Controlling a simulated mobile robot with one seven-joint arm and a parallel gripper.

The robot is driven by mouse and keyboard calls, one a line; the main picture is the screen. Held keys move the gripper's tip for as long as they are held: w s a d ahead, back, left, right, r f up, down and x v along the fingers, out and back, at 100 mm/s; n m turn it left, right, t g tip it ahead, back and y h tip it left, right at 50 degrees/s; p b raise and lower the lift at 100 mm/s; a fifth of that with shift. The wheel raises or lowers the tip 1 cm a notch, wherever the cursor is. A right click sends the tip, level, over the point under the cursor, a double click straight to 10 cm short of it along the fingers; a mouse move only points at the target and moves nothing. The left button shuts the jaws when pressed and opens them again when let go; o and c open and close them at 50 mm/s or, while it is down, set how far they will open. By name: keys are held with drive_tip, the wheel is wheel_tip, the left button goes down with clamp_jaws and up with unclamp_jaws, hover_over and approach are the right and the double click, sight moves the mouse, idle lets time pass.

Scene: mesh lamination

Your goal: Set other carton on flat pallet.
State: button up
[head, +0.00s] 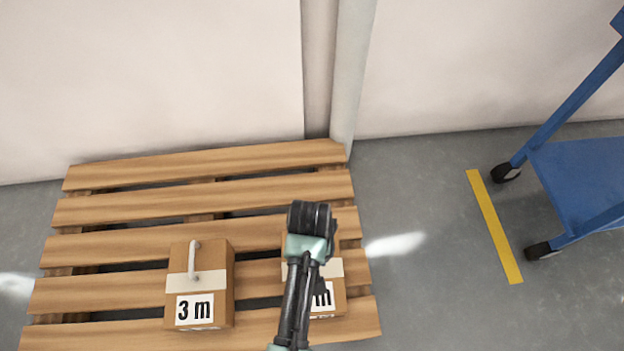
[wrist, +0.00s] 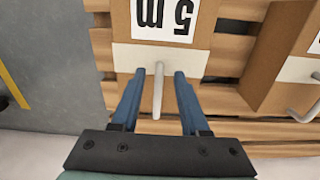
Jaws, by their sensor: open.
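A brown carton marked "5 m" (wrist: 121,22) has a pale band and a grey upright handle (wrist: 158,92). It stands on the right part of the flat wooden pallet (head: 110,210). In the head view this carton (head: 338,304) is partly hidden by my arm. A second carton marked "3 m" (head: 219,264), also with a handle, stands on the pallet to its left. It shows at the right edge of the wrist view (wrist: 268,60). My gripper (wrist: 159,76) is open, with one blue finger on each side of the 5 m carton's handle. In the head view its fingertips are hidden.
A wall (head: 150,80) with a grey post (head: 350,80) stands behind the pallet. A blue trolley (head: 580,175) stands at the right, beyond a yellow floor stripe (head: 495,228). Floor between pallet and stripe is clear.

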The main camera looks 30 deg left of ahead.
wheel_tip(320, 180, up, 10)
drive_tip(key=p, duration=0.5)
drive_tip(key=shift+p, duration=0.4)
drive_tip(key=shift+f, duration=0.1)
drive_tip(key=w+r+m+t+y, duration=0.2)
drive_tip(key=w+r+t, duration=0.6)
drive_tip(key=w+r, duration=0.85)
drive_tip(key=w+d+r+m+t, duration=0.1)
drive_tip(key=w+r+t, duration=0.15)
drive_tip(key=r, duration=0.55)
drive_tip(key=w+d+r+t, duration=0.1)
drive_tip(key=w+r+t, duration=0.15)
drive_tip(key=r, duration=0.55)
drive_tip(key=s+d+r+m+t, duration=0.1)
drive_tip(key=s+d+r+t, duration=0.2)
drive_tip(key=r, duration=0.9)
drive_tip(key=s+d+r+m+t, duration=0.1)
drive_tip(key=d+r+t, duration=0.3)
drive_tip(key=r, duration=0.8)
drive_tip(key=s+d+r+m+t+h, duration=0.1)
drive_tip(key=s+d+r+t, duration=0.1)
drive_tip(key=s+r+t, duration=0.5)
drive_tip(key=s+r, duration=0.5)
drive_tip(key=r, duration=0.2)
drive_tip(key=shift+r+h, duration=0.15)
drive_tip(key=shift+h, duration=0.25)
